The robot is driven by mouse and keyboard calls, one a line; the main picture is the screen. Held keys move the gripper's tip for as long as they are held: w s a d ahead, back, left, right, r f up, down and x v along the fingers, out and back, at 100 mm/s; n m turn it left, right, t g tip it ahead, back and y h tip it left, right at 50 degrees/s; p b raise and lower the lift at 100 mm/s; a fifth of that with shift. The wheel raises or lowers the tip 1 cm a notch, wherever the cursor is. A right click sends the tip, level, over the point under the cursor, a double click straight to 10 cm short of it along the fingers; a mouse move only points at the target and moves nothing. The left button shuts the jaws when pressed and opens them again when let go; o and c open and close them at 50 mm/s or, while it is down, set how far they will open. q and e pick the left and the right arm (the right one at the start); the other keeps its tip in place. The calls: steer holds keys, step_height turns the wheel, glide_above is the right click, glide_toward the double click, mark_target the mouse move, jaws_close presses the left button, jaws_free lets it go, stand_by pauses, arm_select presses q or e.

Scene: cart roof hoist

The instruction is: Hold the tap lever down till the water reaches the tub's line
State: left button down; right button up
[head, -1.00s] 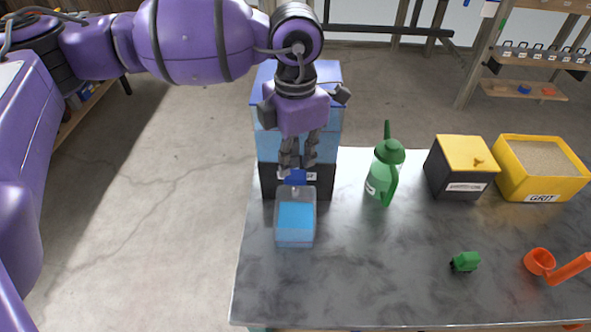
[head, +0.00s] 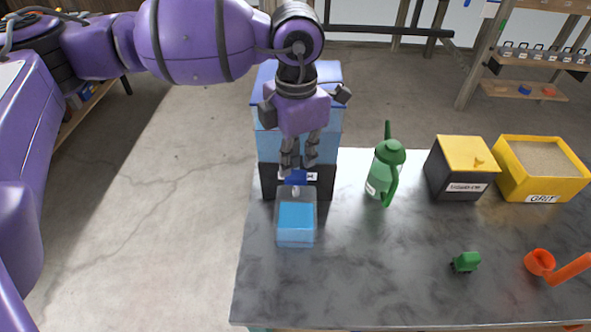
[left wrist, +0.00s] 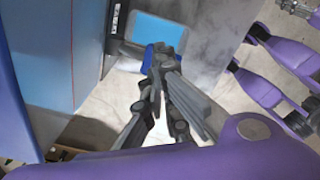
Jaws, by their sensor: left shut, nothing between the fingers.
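My left gripper (head: 298,166) is shut and empty, pointing down at the front of the blue tank (head: 268,145). Its fingertips are right at the blue tap lever (head: 296,179); I cannot tell if they press on it. In the left wrist view the fingertips (left wrist: 160,55) overlap the blue lever (left wrist: 148,60). Below the tap, the clear tub (head: 296,242) stands on the table with blue water (head: 296,216) in it; it also shows in the left wrist view (left wrist: 190,39). The tub's line cannot be made out.
The grey table (head: 370,270) holds a green watering can (head: 385,172) right of the tank. Farther right are a black box with a yellow lid (head: 458,180), a yellow grit bin (head: 540,185), a small green object (head: 466,262) and an orange scoop (head: 540,262). The table's front middle is clear.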

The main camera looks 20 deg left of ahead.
mark_target(296, 175)
arm_select(q)
steer(key=shift+f, duration=0.15)
steer(key=shift+f+b, duration=0.7)
steer(key=shift+f, duration=1.5)
arm_select(e)
steer(key=shift+s+f, duration=0.85)
steer(key=shift+f, duration=0.25)
stand_by(4.5)
